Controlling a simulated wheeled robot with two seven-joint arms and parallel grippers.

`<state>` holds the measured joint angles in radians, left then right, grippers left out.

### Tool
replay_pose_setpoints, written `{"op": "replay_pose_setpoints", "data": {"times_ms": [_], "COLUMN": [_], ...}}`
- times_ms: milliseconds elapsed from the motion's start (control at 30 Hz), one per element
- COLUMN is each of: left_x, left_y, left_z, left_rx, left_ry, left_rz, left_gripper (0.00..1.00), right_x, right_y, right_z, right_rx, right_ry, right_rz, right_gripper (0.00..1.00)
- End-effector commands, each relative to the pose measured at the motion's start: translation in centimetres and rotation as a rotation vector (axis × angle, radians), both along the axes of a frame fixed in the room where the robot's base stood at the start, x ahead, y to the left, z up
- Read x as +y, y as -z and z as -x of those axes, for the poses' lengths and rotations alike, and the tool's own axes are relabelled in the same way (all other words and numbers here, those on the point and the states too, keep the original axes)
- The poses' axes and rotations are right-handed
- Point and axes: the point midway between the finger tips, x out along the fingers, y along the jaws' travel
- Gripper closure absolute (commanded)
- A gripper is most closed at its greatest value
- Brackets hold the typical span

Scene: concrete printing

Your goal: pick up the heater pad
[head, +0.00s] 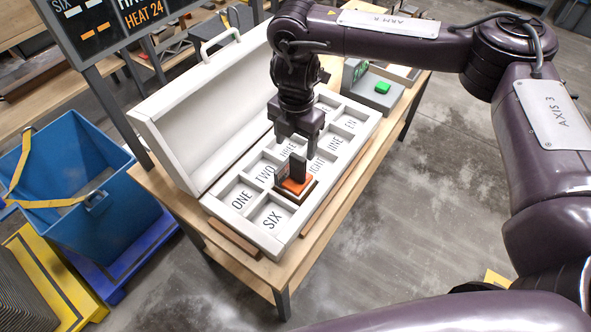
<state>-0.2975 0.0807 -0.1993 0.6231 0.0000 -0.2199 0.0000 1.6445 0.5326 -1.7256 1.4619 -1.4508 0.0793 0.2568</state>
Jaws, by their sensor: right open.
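An orange pad (295,186) with dark upright parts on top sits in a compartment of the white open case (273,243), between the compartments marked SIX and EIGHT. I take it to be the heater pad; its compartment's label is hidden. My right gripper (298,149) points down just above it, with its fingers apart. I cannot tell whether the fingers touch the dark parts. The gripper hides some of the compartments behind it. My left gripper is not in view.
The case's raised lid (165,135) stands along its left side. The case lies on a wooden table (180,200). A grey box with a green block (382,88) stands behind it. A sign (95,30) rises at upper left, and a blue bin (75,205) stands left.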

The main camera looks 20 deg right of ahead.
Motion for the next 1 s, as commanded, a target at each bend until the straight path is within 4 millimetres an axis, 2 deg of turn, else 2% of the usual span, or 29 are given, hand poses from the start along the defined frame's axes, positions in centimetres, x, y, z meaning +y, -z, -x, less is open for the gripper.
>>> {"op": "replay_pose_setpoints", "data": {"times_ms": [100,367,700,1000], "left_x": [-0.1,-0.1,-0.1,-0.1], "left_y": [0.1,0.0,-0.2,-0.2], "left_z": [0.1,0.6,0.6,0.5], "left_rx": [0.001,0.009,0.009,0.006], "left_ry": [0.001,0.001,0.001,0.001], "left_rz": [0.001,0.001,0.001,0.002], "left_gripper": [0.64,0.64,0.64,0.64], "right_x": [-0.7,-0.6,-0.5,-0.5], "right_y": [0.4,2.8,7.0,7.4], "right_z": [-0.1,0.1,0.6,0.6], "right_rx": [0.008,0.008,0.006,0.003], "right_ry": [0.014,0.013,0.012,0.011], "right_rz": [0.011,0.010,0.010,0.011], "right_gripper": [0.35,0.35,0.35,0.35]}}
